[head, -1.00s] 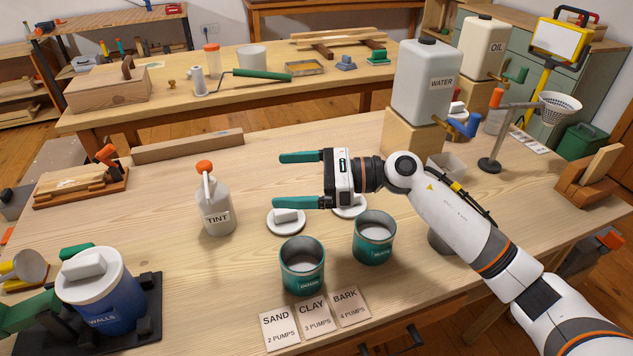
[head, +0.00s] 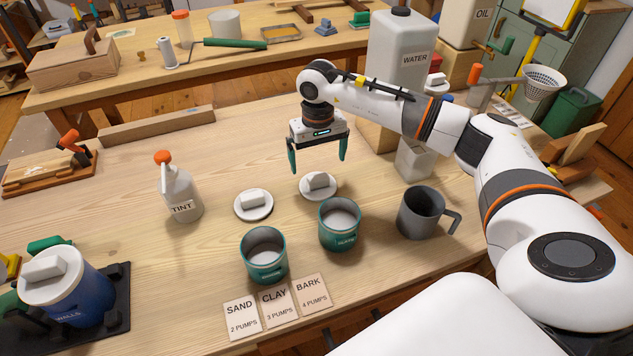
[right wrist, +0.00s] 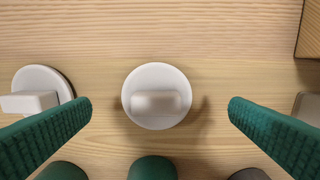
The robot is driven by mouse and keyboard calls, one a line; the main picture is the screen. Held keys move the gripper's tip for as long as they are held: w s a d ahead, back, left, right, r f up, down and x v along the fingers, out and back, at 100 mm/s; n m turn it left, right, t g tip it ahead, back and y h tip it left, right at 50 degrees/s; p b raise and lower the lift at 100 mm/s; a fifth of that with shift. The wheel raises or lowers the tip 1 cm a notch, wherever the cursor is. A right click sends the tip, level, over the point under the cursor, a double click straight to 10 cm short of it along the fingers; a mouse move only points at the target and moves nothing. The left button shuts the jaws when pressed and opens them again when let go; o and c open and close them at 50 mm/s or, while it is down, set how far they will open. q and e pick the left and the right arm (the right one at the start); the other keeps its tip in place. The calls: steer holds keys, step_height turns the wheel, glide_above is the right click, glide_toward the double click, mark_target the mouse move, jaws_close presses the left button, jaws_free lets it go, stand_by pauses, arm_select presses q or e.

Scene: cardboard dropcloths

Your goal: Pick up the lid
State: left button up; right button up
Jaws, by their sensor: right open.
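Two round white lids with block-shaped handles lie flat on the workbench. The right lid (head: 318,190) is below my right gripper (head: 318,171); the other lid (head: 253,208) is to its left. The right gripper is open and empty, pointing down with its green fingers apart. In the right wrist view, one lid (right wrist: 157,78) lies centred between the fingers (right wrist: 160,112), with neither finger touching it. The other lid (right wrist: 38,88) is partly hidden by the left-hand finger. My left gripper is not visible.
Two open teal cans (head: 265,262) (head: 340,228) stand in front of the lids, with a grey mug (head: 421,212) to their right. A TINT bottle (head: 181,195) stands left. A large WATER container (head: 395,55) stands behind right. Label cards (head: 276,308) lie at the front.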

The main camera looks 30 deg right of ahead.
mark_target(318, 177)
steer(key=f, duration=0.3)
steer(key=s+f+p, duration=0.1)
steer(key=f, duration=0.1)
steer(key=shift+a+f, duration=0.3)
steer(key=shift+f, duration=0.35)
steer(key=shift+c, duration=0.3)
steer(key=c, duration=0.8)
